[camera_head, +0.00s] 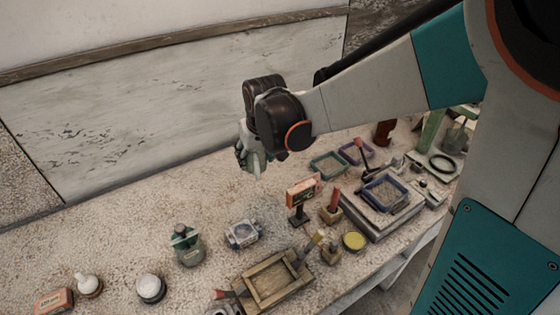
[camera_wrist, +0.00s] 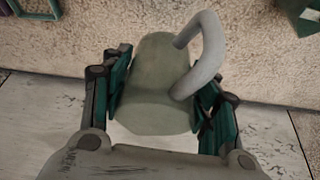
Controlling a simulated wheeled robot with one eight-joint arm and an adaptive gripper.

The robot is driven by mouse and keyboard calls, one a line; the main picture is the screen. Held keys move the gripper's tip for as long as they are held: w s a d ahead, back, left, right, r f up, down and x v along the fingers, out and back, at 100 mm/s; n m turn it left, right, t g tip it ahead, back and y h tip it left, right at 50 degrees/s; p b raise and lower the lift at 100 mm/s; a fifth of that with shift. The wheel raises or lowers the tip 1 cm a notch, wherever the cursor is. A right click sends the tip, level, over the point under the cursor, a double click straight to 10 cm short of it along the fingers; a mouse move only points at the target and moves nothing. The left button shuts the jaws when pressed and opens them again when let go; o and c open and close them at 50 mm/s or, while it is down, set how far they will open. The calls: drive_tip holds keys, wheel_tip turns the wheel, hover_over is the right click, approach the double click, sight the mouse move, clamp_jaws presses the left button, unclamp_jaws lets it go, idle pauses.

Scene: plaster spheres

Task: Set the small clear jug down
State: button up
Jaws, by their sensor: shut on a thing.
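The small clear jug (camera_wrist: 155,85) looks pale grey-green and translucent in the wrist view, with a thick looped handle on its right side. My gripper (camera_wrist: 165,92) is shut on it, with teal finger pads on either side of its body. In the head view my gripper (camera_head: 250,158) hangs near the back of the stone-coloured worktop, with a pale part of the jug (camera_head: 258,164) showing beside the fingers. The wrist view shows worktop beyond the jug. I cannot tell how high the jug is above the surface.
A wooden tray (camera_head: 243,296), a green bottle (camera_head: 188,249) and a small clear-lidded box (camera_head: 243,233) stand in front. An orange sign on a stand (camera_head: 301,192), a green tray (camera_head: 328,163) and a blue tray (camera_head: 385,192) are right. The worktop's back left is bare.

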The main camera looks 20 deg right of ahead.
drive_tip(key=shift+w+f, duration=0.2)
drive_tip(key=shift+f, duration=0.15)
wheel_tip(320, 180, down, 19)
drive_tip(key=b, duration=0.6)
drive_tip(key=shift+f+b, duration=0.1)
drive_tip(key=shift+b, duration=0.25)
drive_tip(key=shift+f, duration=0.2)
drive_tip(key=o, duration=1.1)
drive_tip(key=shift+r, duration=0.1)
drive_tip(key=shift+r, duration=0.1)
